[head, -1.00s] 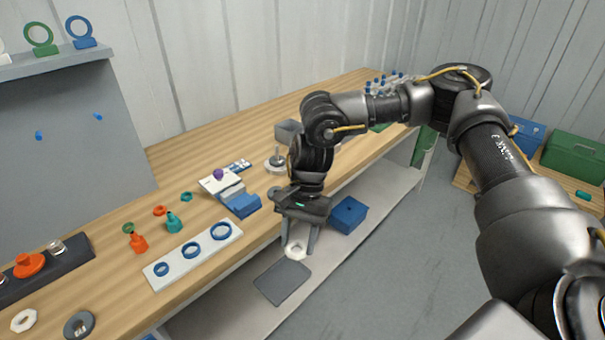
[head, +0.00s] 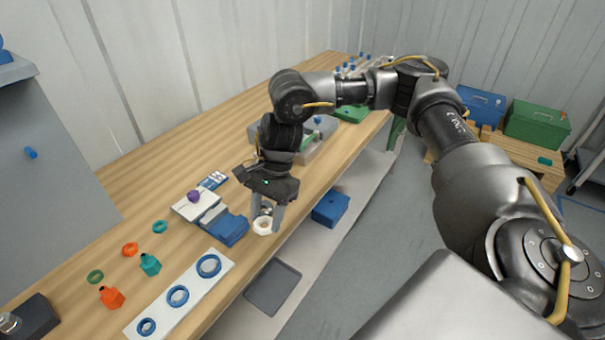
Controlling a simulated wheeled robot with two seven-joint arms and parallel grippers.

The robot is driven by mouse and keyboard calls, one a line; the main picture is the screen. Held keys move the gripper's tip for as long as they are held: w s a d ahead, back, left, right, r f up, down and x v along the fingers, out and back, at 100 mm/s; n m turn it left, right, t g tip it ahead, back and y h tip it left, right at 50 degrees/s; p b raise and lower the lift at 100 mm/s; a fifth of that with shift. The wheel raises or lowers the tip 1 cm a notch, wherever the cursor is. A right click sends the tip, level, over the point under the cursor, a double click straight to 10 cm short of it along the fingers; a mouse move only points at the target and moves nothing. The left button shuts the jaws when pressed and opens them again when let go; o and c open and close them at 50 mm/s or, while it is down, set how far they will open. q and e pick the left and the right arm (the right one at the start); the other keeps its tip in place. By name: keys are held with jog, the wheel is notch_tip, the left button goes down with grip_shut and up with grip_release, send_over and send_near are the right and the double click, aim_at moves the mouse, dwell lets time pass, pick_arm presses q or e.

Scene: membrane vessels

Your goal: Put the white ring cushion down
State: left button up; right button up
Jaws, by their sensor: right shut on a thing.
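The white ring cushion (head: 263,228) is a small white ring with an angular outline. My right gripper (head: 265,219) points down and is shut on it. The ring hangs at the front edge of the wooden table (head: 165,205), just right of a blue block (head: 229,231). I cannot tell its exact height or whether it touches anything. The fingers partly hide the ring's upper side. My left gripper is not in view.
A white strip with several blue rings (head: 208,286) lies near the table's front edge. Orange (head: 111,297) and teal (head: 150,264) bottles stand to its left. Below are a dark grey mat (head: 273,288) and a blue box (head: 331,209). Bare wood lies behind the small parts.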

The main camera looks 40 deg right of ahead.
jog(key=d+m, duration=0.1)
jog(key=w+d+r+m+t+p, duration=0.1)
jog(key=m, duration=0.1)
jog(key=shift+r, duration=0.1)
jog(key=w+d+r+m+t+p, duration=0.1)
jog(key=w+d+m+t, duration=0.1)
jog(key=d+m, duration=0.4)
jog(key=m+t+h, duration=0.1)
jog(key=m+t, duration=0.1)
jog(key=m, duration=0.3)
send_over(302, 178)
jog(key=s, duration=0.1)
jog(key=f, duration=0.7)
jog(key=shift+s+d+f+p, duration=0.2)
jog(key=shift+d+f+p, duration=0.1)
jog(key=shift+d, duration=0.1)
jog(key=shift+f, duration=0.1)
notch_tip(302, 178, down, 3)
jog(key=shift+w+d+r+p, duration=0.1)
jog(key=shift+p, duration=0.5)
jog(key=shift+f, duration=0.2)
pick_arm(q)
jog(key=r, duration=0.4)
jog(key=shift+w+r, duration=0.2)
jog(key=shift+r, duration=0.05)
